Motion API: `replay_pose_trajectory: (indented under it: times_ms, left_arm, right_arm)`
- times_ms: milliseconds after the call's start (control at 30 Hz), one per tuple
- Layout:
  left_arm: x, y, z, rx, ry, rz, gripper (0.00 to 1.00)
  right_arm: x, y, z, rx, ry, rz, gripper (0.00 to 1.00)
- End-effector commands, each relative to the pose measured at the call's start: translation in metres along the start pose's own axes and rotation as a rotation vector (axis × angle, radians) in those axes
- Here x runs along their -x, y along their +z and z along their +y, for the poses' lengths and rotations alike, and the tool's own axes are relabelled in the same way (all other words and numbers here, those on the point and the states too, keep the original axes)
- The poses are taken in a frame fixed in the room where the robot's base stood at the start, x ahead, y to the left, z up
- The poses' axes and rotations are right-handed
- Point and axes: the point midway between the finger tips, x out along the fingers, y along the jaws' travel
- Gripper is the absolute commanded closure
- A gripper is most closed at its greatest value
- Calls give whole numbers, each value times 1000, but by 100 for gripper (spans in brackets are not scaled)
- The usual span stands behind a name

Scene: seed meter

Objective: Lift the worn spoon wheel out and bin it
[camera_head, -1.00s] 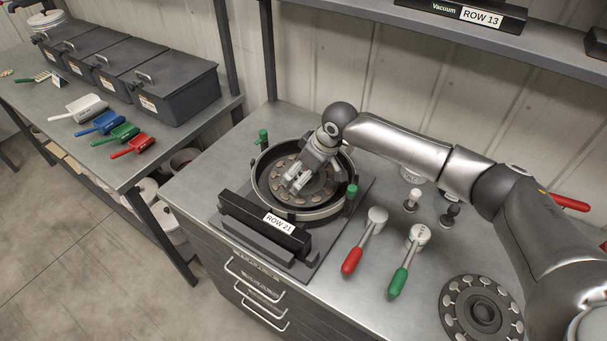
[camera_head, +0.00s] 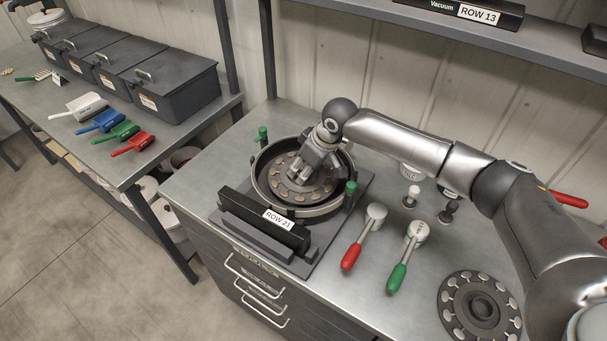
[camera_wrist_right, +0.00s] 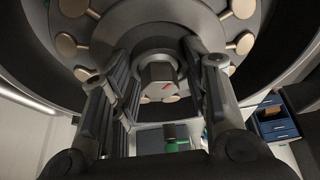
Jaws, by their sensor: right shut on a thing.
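The spoon wheel (camera_head: 318,188), grey with pale round spoons around its rim, sits inside the round black meter housing (camera_head: 262,193) behind the ROW 21 label. My right gripper (camera_head: 298,172) reaches down into the housing from above and is shut on the wheel's central hub. In the right wrist view the hub (camera_wrist_right: 158,78) shows a small red mark and lies between the two fingers; the spoon wheel (camera_wrist_right: 102,32) fills the top of that view. The wheel looks level in the housing. I cannot make out a bin with certainty. My left gripper is not in view.
Green-topped posts (camera_head: 351,188) flank the housing. A red-handled tool (camera_head: 351,256) and a green-handled tool (camera_head: 398,276) lie to its right. Another spoon wheel (camera_head: 456,291) lies at the front right. Lidded black boxes (camera_head: 172,88) and coloured scoops stand on the left bench.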

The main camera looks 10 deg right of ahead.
Motion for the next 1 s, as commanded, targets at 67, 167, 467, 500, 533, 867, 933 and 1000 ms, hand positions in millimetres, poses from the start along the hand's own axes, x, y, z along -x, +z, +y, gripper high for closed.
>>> replay_pose_trajectory:
  times_ms: [67,167,467,500,533,867,933,1000]
  left_arm:
    - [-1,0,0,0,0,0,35]
    - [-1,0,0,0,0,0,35]
    - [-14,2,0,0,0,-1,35]
    - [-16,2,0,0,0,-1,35]
    - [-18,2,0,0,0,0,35]
    - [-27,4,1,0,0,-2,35]
    - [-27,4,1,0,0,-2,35]
    - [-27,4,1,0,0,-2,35]
  right_arm:
    - [-8,8,-1,-1,-1,-17,80]
    - [-8,8,-1,-1,-1,-18,80]
    - [26,-8,0,0,0,-8,80]
    - [34,-12,0,0,0,-6,80]
    - [41,-15,0,1,0,-6,80]
    - [86,-35,0,0,-2,-5,80]
    - [89,-36,-1,-1,-2,-5,80]
    - [90,-36,-1,-1,-3,-6,80]
